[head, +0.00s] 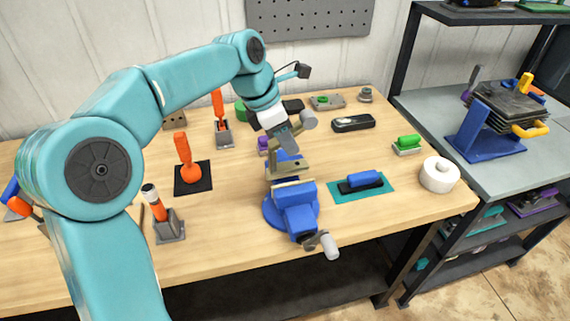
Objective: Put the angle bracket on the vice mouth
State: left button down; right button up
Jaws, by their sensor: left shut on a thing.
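My left gripper (290,146) reaches in from the left and points down over the back of the blue vice (297,212). It is shut on a tan piece with dark holes, which looks like the angle bracket (285,168). The piece is at the vice mouth, behind the tan front jaw edge (292,184). Whether it touches the jaws I cannot tell, and the fingertips partly hide its top. The vice handle points toward the front right. My right gripper is not in view.
An orange-handled tool (184,152) on a black mat and another in a grey stand (168,226) are left of the vice. A blue-handled brush (364,180) on a teal mat and a white roll (439,175) are right. Bare wood lies between them.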

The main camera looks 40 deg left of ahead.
aim_at(288, 165)
pick_arm(q)
jog(key=shift+a+f, duration=0.15)
jog(key=shift+f, duration=0.35)
jog(key=shift+a+f, duration=0.15)
jog(key=shift+f, duration=0.35)
notch_tip(288, 165, down, 4)
jog(key=shift+d, duration=0.15)
jog(key=shift+f, duration=0.15)
jog(key=c, duration=0.7)
grip_release()
jog(key=shift+f+b, duration=0.1)
jog(key=shift+b, duration=0.2)
jog(key=shift+c, duration=0.2)
jog(key=shift+s, duration=0.1)
jog(key=p+v, duration=0.1)
jog(key=v, duration=1.1)
